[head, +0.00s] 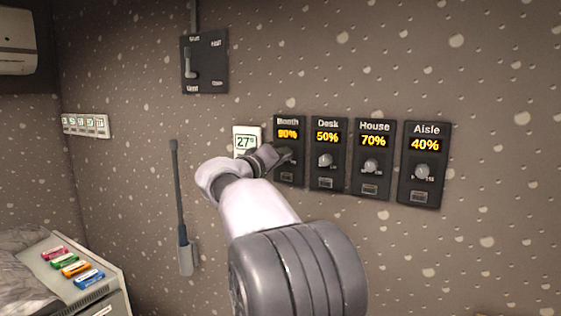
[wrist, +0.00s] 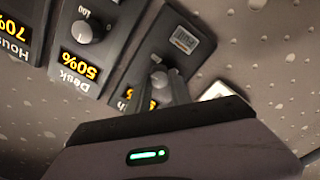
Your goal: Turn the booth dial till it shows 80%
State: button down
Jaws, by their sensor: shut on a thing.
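The booth panel (head: 291,172) is the leftmost of the dark dial panels on the wall. Its yellow display (head: 288,134) ends in 0%, but its first digit is blurred and could be 8 or 9. In the head view my gripper (head: 284,155) covers the booth dial. In the wrist view the grey booth dial (wrist: 158,78) shows between the fingertips of my gripper (wrist: 160,88), which is shut on it. The fingers partly hide the booth display in the wrist view.
Desk (head: 327,153) at 50%, House (head: 373,160) at 70% and Aisle (head: 424,165) at 40% stand in a row to the right. A white 27° thermostat (head: 246,137) is close on the left. A lever switch box (head: 205,62) is above left.

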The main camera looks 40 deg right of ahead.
jog(key=n+p, duration=0.2)
jog(key=n, duration=0.9)
jog(key=shift+f+n, duration=0.15)
jog(key=shift+n, duration=0.25)
dwell(0.4)
jog(key=c, duration=1.2)
grip_release()
jog(key=shift+o, duration=0.2)
jog(key=v, duration=1.7)
jog(key=shift+a+p, duration=0.2)
jog(key=shift+p, duration=0.2)
